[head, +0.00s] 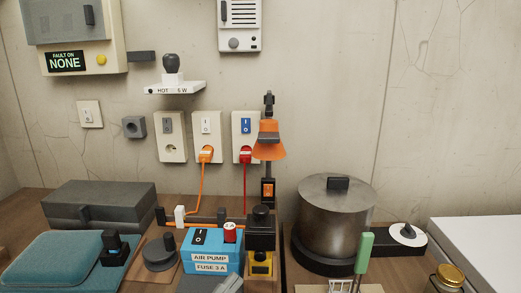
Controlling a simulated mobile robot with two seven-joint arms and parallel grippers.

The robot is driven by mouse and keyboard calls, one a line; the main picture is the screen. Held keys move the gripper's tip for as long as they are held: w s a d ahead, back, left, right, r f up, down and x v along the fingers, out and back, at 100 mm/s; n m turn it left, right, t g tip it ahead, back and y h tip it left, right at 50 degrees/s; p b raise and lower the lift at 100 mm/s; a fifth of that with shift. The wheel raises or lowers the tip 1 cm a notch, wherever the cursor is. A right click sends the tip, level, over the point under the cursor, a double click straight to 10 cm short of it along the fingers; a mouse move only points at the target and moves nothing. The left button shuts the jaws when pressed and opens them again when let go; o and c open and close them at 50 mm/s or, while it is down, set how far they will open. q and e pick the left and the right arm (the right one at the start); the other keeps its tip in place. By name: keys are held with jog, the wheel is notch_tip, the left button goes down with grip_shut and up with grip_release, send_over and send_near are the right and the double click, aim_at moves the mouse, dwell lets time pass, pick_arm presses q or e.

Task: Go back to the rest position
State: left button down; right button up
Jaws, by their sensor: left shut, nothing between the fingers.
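My right gripper is not in view.
A large steel pot (335,222) stands on the right of the wooden counter. A grey case (100,205) and a teal cushion-like item (52,264) are on the left. An orange lamp (268,146) rises behind the pump. Orange and red plugs sit in wall sockets.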

pick_arm(q)
jog(key=s+a+f+n+y, duration=0.1)
jog(key=a+f+n+y, duration=0.35)
jog(key=f, duration=0.25)
jog(key=s+a+f+n+y, duration=0.2)
jog(key=a+f+n+y, duration=0.25)
jog(key=f, duration=0.25)
jog(key=s+a+f+n+g+y, duration=0.2)
jog(key=s+a+f+g, duration=0.1)
jog(key=s+f, duration=0.3)
jog(key=s+a+f+n+g+y, duration=0.2)
jog(key=s+f+n+g, duration=0.1)
jog(key=s+f, duration=0.3)
jog(key=shift+a+f+p, duration=0.35)
jog(key=shift+a+f, duration=0.05)
jog(key=shift+f, duration=0.25)
jog(key=shift+w, duration=0.1)
